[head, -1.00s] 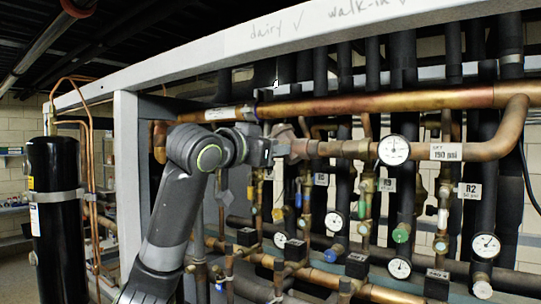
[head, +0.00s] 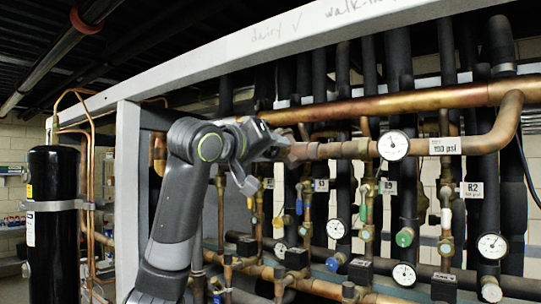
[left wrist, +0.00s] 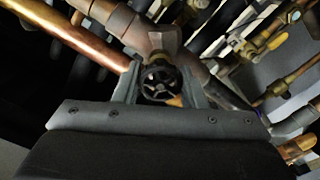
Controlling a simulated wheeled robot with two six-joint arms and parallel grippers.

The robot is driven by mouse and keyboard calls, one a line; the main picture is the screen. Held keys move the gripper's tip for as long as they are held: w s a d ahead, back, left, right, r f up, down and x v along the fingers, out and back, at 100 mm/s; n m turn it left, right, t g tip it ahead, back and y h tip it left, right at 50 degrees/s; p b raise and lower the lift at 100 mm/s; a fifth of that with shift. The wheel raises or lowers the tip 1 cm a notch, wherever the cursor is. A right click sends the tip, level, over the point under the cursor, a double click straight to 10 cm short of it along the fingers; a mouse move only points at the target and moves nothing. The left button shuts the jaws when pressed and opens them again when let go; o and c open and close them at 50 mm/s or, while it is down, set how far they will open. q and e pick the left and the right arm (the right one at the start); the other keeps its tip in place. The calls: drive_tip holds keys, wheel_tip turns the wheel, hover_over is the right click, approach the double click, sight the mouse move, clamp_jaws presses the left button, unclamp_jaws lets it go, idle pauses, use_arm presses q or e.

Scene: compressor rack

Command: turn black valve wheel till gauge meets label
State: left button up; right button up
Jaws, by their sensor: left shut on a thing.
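The black valve wheel (left wrist: 160,83) shows in the left wrist view, at the end of a valve body (left wrist: 163,42) on the copper pipe. My left gripper (left wrist: 162,92) has one finger on each side of the wheel and is shut on it. In the head view my left gripper (head: 272,146) is at the left end of the upper valve line, and it hides the wheel. The round white gauge (head: 393,145) sits on that pipe to the right; its needle is too small to read surely. The white label (head: 445,146) beside it reads 190 psi. My right gripper is out of view.
A thick copper pipe (head: 400,103) runs just above the valve line. Lower gauges (head: 336,229), valves and black pipes crowd the space below and behind. A grey frame post (head: 127,195) and a black cylinder (head: 53,200) stand at left.

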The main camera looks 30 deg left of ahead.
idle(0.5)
use_arm(q)
drive_tip(key=o, duration=1)
drive_tip(key=s+b, duration=0.2)
drive_tip(key=s, duration=0.3)
drive_tip(key=s+a+b, duration=0.1)
drive_tip(key=s+b, duration=0.2)
drive_tip(key=s, duration=0.3)
drive_tip(key=s+a+b, duration=0.1)
drive_tip(key=s+b, duration=0.2)
drive_tip(key=s, duration=0.3)
drive_tip(key=shift+s+a, duration=0.1)
drive_tip(key=shift+a, duration=0.15)
